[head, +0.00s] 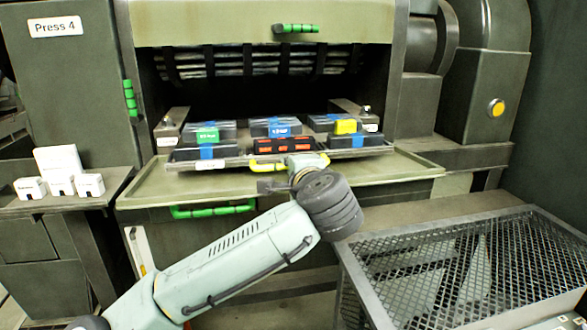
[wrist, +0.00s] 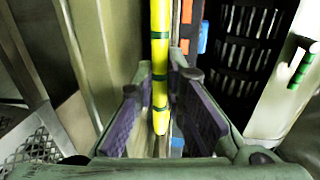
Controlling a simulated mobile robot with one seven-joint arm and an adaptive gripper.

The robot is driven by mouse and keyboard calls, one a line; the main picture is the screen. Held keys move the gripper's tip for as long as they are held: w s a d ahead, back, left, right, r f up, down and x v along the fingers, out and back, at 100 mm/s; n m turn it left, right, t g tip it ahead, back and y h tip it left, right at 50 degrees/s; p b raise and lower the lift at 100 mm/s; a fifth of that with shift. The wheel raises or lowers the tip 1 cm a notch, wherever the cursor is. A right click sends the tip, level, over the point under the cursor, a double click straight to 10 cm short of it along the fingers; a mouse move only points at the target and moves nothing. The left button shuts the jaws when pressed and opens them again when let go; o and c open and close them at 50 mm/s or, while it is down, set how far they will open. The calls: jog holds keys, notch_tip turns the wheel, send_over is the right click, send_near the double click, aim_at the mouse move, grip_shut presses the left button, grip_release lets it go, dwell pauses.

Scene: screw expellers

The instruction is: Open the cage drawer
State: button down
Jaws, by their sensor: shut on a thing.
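The cage drawer (head: 208,164) is a shallow metal tray in the opening of Press 4, with its front edge standing over the pale ledge. It bears several dark boxes with blue, green, yellow and red labels. Its yellow handle (head: 265,167) is at the middle of the front edge. My gripper (head: 292,178) is at this handle, partly hidden by my wrist. In the wrist view, the yellow handle (wrist: 160,55) with dark green bands runs between the two purple-padded fingers of my gripper (wrist: 163,88), which is shut on it. How far the tray reaches back inside is hidden.
A mesh-topped metal frame (head: 470,262) stands at the front right. Several small white boxes (head: 60,178) sit on the left counter. Green handles are on the upper door (head: 296,28), the left side (head: 130,98) and under the ledge (head: 212,210). The ledge (head: 160,190) is bare in front.

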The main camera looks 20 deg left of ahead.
dwell(0.3)
jog(key=c, duration=1.7)
grip_release()
jog(key=shift+o, duration=0.2)
jog(key=v, duration=0.8)
